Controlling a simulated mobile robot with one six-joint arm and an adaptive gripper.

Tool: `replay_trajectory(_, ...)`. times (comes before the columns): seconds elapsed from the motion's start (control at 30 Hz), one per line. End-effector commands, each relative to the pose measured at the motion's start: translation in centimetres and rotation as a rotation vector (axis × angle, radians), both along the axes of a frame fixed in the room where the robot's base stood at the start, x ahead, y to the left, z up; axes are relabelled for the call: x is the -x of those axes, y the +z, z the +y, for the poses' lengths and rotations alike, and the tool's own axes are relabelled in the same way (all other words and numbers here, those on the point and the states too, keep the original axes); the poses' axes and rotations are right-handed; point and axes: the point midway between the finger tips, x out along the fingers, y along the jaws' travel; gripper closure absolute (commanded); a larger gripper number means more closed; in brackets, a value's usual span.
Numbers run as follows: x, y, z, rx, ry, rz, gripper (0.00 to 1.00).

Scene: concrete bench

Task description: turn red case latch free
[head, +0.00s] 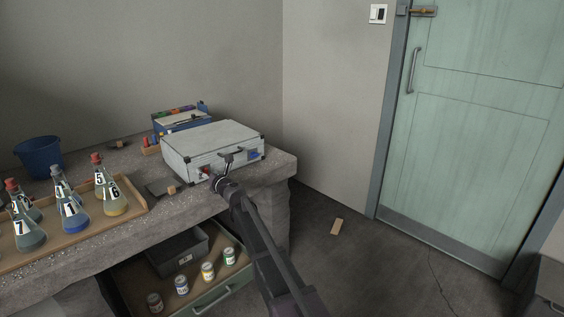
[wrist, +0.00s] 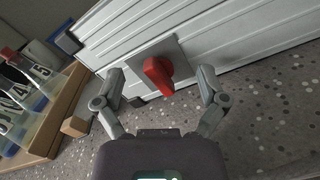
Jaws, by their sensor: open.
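A silver case (head: 215,146) with dark corners lies shut on the concrete bench. Its front carries a red latch (head: 205,171) on the left, a handle in the middle and a blue latch (head: 254,154) on the right. In the wrist view, the red latch (wrist: 158,75) is a knob on a grey square plate (wrist: 174,52) on the case's ribbed side (wrist: 112,40). My gripper (wrist: 160,80) is open, one finger on each side of the red latch. I see a gap between each finger and the knob. In the head view my arm hides part of the case's front.
A wooden tray (head: 137,207) of numbered flasks stands left on the bench (head: 100,243), with a blue bucket (head: 39,157) behind. A blue box (head: 181,119) is behind the case. An open drawer (head: 215,291) with several cans is below.

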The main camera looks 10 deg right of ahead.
Motion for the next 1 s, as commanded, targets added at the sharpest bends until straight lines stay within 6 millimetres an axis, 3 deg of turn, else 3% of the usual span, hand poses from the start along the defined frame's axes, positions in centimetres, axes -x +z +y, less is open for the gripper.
replay_trajectory(0.7,0.1,0.1,0.2,0.401,0.000,-0.243,0.09)
replay_trajectory(1.0,4.1,0.1,-2.2,0.405,0.000,-0.245,0.09)
